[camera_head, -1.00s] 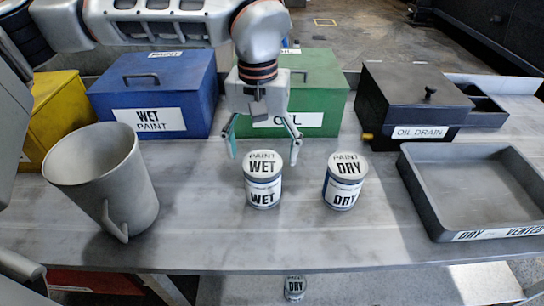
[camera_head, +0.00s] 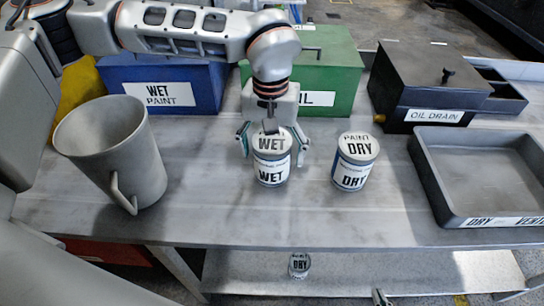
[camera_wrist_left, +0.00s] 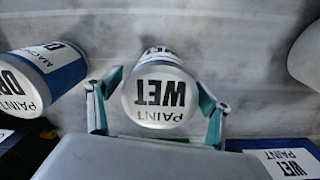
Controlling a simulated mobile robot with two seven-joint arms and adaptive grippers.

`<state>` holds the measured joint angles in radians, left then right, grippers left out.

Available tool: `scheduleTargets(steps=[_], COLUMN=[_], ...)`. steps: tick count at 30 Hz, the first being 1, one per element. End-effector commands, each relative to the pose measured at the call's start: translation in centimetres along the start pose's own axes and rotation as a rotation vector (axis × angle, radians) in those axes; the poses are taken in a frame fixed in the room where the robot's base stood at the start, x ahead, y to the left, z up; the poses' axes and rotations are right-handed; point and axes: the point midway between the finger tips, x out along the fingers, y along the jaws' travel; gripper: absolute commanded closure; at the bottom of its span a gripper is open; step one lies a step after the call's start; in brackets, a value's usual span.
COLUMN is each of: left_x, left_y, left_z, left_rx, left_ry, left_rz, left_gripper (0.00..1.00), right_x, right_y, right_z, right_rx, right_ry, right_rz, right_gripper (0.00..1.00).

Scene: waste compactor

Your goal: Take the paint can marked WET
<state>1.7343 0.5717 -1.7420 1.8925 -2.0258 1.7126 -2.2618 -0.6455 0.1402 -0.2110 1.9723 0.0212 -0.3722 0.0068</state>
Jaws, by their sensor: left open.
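The paint can marked WET (camera_head: 271,172) stands upright on the grey workbench, white with a blue band and a lettered lid. My left gripper (camera_head: 273,158) is open, pointing down, with one finger on each side of the can's upper part. In the left wrist view the WET can (camera_wrist_left: 160,95) lies between the two teal-padded fingers (camera_wrist_left: 158,105); contact cannot be made out. The similar can marked DRY (camera_head: 355,165) stands to its right, clear of the gripper. A small tip at the bottom edge (camera_head: 380,297) may be my right gripper; its jaws cannot be made out.
A grey mug-like container (camera_head: 112,150) stands left. Behind are a blue WET PAINT box (camera_head: 200,90), a green box (camera_head: 335,70) and a black OIL DRAIN box (camera_head: 425,85). A grey tray (camera_head: 430,185) lies right. Another DRY can (camera_head: 299,265) is below the bench.

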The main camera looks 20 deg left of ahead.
Motion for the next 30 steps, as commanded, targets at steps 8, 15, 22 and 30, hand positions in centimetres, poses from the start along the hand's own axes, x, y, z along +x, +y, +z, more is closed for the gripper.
scheduleTargets(steps=[8, 15, 22, 30], left_x=[0.0, -0.1, -1.3, -6.3], left_y=[0.0, 0.1, 0.1, 0.2], left_z=[0.0, 0.0, -0.1, -0.1], left_rx=[0.000, 0.001, 0.001, 0.000], left_ry=[0.000, 0.001, 0.004, 0.009], left_rz=[0.000, 0.001, 0.002, 0.002], left_gripper=[0.76, 0.76, 0.76, 0.76], right_x=[0.0, 0.0, 0.0, -0.2], right_y=[0.0, 0.1, 0.1, 0.1], right_z=[0.0, 0.0, -0.1, -0.4], right_rx=[0.000, 0.000, 0.000, 0.003], right_ry=[0.001, 0.001, 0.002, 0.004], right_rz=[0.001, 0.001, 0.001, 0.001], right_gripper=[1.00, 1.00, 1.00, 1.00])
